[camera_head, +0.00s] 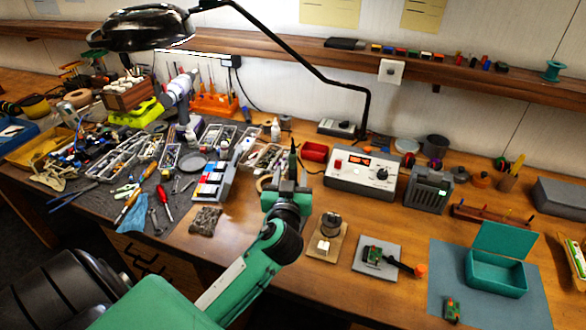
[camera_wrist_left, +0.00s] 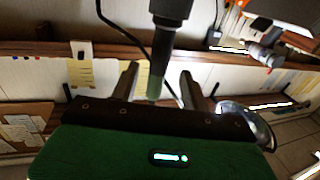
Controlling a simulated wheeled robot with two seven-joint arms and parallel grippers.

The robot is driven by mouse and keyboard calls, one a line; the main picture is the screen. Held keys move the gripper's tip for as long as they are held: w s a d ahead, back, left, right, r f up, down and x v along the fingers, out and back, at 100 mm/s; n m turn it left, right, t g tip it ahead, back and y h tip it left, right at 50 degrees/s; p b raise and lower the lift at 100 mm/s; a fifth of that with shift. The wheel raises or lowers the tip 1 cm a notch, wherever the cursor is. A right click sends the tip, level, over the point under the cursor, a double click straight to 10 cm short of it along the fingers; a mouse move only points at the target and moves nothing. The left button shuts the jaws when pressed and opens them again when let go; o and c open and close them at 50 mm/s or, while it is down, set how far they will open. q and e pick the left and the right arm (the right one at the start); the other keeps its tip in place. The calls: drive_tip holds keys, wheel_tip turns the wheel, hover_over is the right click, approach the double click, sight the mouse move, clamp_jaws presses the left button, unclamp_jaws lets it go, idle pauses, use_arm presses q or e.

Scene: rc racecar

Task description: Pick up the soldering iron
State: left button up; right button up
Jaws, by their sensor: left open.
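The soldering iron, a slim dark handle with a green section, stands roughly upright at my left gripper in the head view (camera_head: 292,160). It also shows in the left wrist view (camera_wrist_left: 163,45), running down between the two fingers. My left gripper (camera_head: 289,180) is open, with one finger on each side of the iron in the left wrist view (camera_wrist_left: 158,85); whether either finger touches it I cannot tell. The iron's lower part is hidden behind the gripper. My right gripper is not in view.
A grey soldering station (camera_head: 350,182) stands just right of the gripper, with a red box (camera_head: 315,151) behind. A lamp arm (camera_head: 300,58) arches above. A component rack (camera_head: 216,181) is on the left. A small stand (camera_head: 328,238) and teal box (camera_head: 497,272) lie right.

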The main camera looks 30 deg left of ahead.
sight(292, 172)
use_arm(q)
drive_tip(key=shift+w+a+r+p, duration=0.2)
drive_tip(key=shift+w+a+p, duration=0.05)
drive_tip(key=shift+w+p, duration=0.25)
drive_tip(key=x, duration=0.1)
drive_tip(key=p+x, duration=0.1)
drive_tip(key=x, duration=0.1)
drive_tip(key=shift+w+f+p, duration=0.25)
drive_tip(key=shift+w+p, duration=0.05)
drive_tip(key=shift+w+a, duration=0.2)
drive_tip(key=shift+w, duration=0.05)
drive_tip(key=shift+f, duration=0.1)
clamp_jaws()
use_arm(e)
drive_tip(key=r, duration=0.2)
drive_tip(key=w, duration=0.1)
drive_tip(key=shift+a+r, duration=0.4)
